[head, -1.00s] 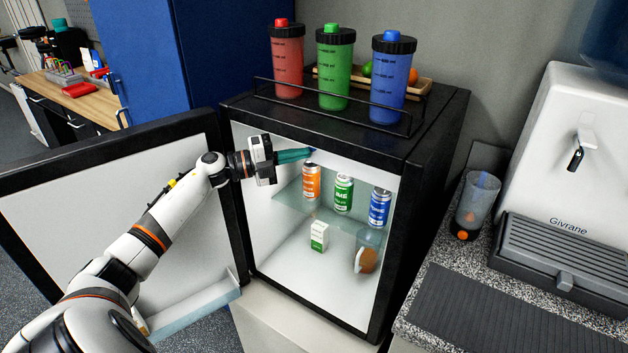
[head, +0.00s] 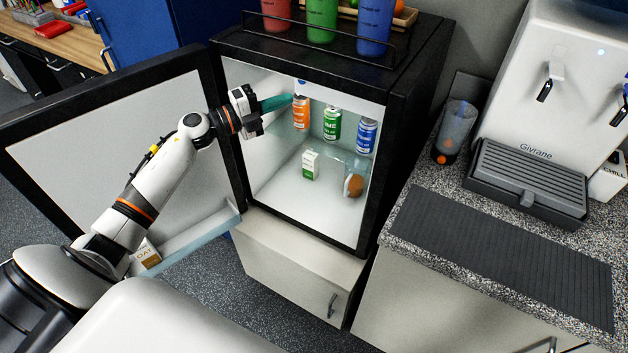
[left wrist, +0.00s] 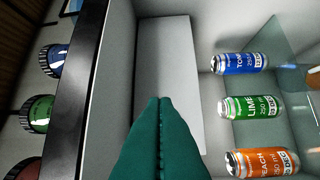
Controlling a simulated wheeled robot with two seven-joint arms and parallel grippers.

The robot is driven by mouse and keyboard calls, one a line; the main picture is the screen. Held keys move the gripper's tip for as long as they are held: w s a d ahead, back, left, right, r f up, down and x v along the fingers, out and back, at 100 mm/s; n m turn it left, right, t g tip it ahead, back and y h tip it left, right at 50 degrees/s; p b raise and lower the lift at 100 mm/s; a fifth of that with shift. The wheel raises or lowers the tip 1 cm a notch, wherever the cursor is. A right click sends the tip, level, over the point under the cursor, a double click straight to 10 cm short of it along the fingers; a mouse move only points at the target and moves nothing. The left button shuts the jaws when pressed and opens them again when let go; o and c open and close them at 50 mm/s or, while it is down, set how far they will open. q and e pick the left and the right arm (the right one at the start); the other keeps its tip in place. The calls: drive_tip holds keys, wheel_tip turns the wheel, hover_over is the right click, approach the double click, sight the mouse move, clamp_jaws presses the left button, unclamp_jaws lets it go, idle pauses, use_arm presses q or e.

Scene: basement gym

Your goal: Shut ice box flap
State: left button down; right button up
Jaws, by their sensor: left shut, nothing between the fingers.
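My left gripper (head: 289,99) is shut and empty. Its teal fingers reach into the upper part of the open fridge (head: 368,190), near the orange can. They also show in the left wrist view (left wrist: 160,105), pressed together and pointing inward. A plain pale panel (left wrist: 166,60) lies beyond the fingertips in the left wrist view; it looks like the ice box flap. I cannot tell how far it is open or whether the fingers touch it. In the head view the fridge top and my gripper hide most of that area.
The fridge door (head: 110,120) stands wide open at left, behind my left arm. An orange can (head: 301,113), a green can (head: 332,124) and a blue can (head: 366,136) stand on the glass shelf. A small carton (head: 311,165) and a jug (head: 353,183) stand below.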

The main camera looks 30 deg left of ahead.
use_arm(q)
drive_tip(key=s+a+f+n+y+b, duration=0.1)
drive_tip(key=s+a+f+y+b, duration=0.15)
drive_tip(key=s, duration=1.15)
drive_tip(key=s+d+p, duration=0.1)
drive_tip(key=d+p, duration=0.3)
drive_tip(key=d, duration=0.8)
drive_tip(key=s+d+r+p, duration=0.1)
drive_tip(key=d+p, duration=0.3)
drive_tip(key=d, duration=0.8)
drive_tip(key=shift+s+d+r+n+t+p, duration=0.15)
drive_tip(key=shift+s+r+n+t+p, duration=0.2)
drive_tip(key=shift+s, duration=0.2)
use_arm(e)
wheel_tip(320, 180, up, 8)
drive_tip(key=shift+f, duration=0.25)
use_arm(q)
drive_tip(key=shift+f+y, duration=0.15)
drive_tip(key=shift+y, duration=0.1)
